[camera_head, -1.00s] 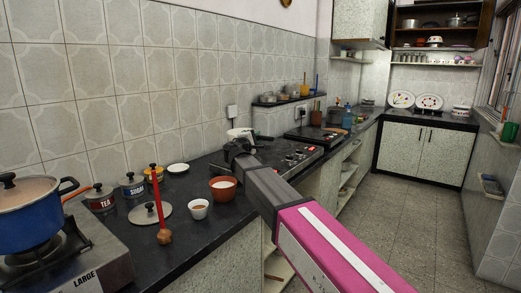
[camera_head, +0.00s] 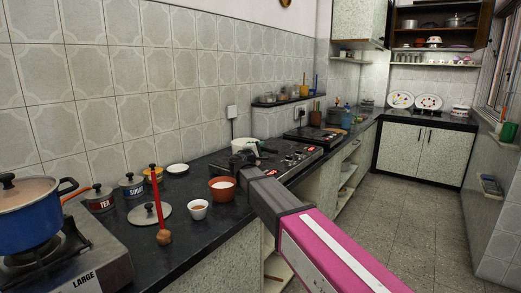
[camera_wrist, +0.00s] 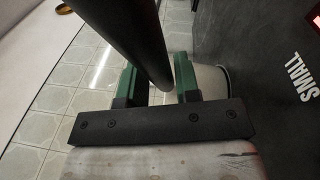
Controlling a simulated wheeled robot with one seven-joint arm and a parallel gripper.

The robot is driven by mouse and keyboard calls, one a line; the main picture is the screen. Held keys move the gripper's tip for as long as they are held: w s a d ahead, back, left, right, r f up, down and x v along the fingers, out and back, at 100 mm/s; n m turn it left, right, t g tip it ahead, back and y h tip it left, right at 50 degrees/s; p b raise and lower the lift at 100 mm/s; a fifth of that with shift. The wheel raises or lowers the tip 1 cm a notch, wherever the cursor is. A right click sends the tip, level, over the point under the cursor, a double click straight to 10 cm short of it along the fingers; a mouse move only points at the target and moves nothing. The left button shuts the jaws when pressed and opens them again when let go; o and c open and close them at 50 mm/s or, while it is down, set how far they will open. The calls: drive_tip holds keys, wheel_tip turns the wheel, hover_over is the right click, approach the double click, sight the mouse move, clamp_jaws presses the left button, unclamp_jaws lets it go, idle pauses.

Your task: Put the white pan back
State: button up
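The white pan (camera_head: 243,143) stands on the far side of the black counter, near the cooktop, partly hidden by my arm. In the wrist view, part of its pale body (camera_wrist: 217,77) shows to the right of my gripper. A thick dark cylinder, apparently the pan's handle (camera_wrist: 135,35), runs down from the top and ends between the fingers. My gripper (camera_wrist: 158,80) has its two green-padded fingers apart, one on each side of the handle. They do not look closed on it, though contact is hard to judge. In the head view the fingertips are hard to make out.
A black cooktop (camera_head: 290,154) lies just beyond the pan. An orange bowl (camera_head: 222,189), a small white cup (camera_head: 197,210) and a lid (camera_head: 150,214) stand nearer on the counter. A blue pot (camera_head: 28,215) is on the left stove. The floor to the right is free.

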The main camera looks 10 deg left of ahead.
drive_tip(key=shift+o, duration=1.1)
drive_tip(key=shift+f, duration=0.15)
drive_tip(key=v, duration=1)
drive_tip(key=shift+s+f, duration=0.25)
drive_tip(key=shift+s, duration=0.15)
